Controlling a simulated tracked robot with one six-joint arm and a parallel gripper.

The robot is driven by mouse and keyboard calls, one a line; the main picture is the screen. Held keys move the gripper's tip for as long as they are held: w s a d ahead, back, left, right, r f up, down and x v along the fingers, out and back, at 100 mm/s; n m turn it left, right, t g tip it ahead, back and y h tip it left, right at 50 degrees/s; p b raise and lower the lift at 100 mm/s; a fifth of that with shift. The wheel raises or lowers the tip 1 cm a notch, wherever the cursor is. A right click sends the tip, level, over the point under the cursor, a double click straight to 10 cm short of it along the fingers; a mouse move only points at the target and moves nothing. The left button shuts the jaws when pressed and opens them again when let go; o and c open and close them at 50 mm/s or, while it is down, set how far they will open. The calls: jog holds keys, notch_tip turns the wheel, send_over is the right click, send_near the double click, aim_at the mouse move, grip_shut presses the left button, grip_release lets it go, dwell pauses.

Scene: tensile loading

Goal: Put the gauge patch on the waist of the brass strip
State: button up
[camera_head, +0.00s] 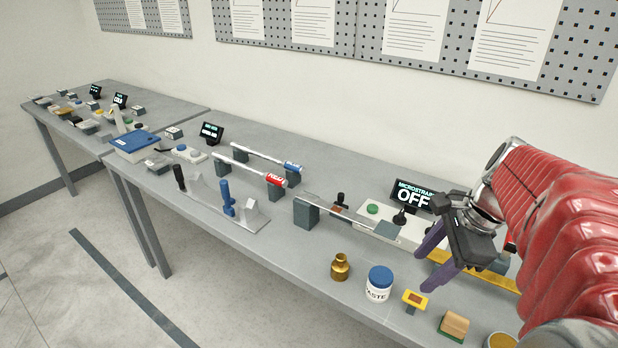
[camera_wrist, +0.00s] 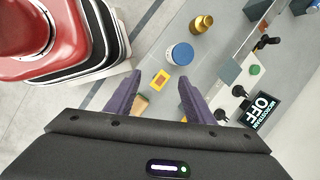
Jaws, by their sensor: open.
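The gauge patch appears to be a small yellow piece with a reddish-brown centre (camera_head: 415,297), near the table's front edge; it also shows in the wrist view (camera_wrist: 160,79). My gripper (camera_head: 420,268) is open and empty, above and apart from the patch. In the wrist view the patch lies beyond and between the two purple fingers (camera_wrist: 157,92). A yellow strip (camera_head: 500,281), likely the brass strip, runs behind my gripper and arm. They hide much of it, and I cannot make out its waist.
A blue-lidded paste jar (camera_head: 379,284) and a brass-coloured pot (camera_head: 340,267) stand left of the patch. A wooden block (camera_head: 454,324) is to its right. Behind are a grey strip between dark blocks (camera_head: 306,213) and a display reading "MICROSTRAIN OFF" (camera_head: 413,195).

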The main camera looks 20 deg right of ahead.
jog(key=s+d+m, duration=0.3)
jog(key=d+m, duration=0.3)
jog(key=d, duration=0.1)
jog(key=shift+s+d+f+t+y, duration=0.15)
jog(key=shift+d+f+t+y, duration=0.1)
jog(key=shift+f+t+y, duration=0.15)
send_near(422, 302)
jog(key=f, duration=0.1)
jog(key=shift+w+a+f, duration=0.25)
jog(key=shift+w+f, duration=0.05)
jog(key=shift+w, duration=0.1)
jog(key=shift+x, duration=2.6)
jog(key=shift+f, duration=0.2)
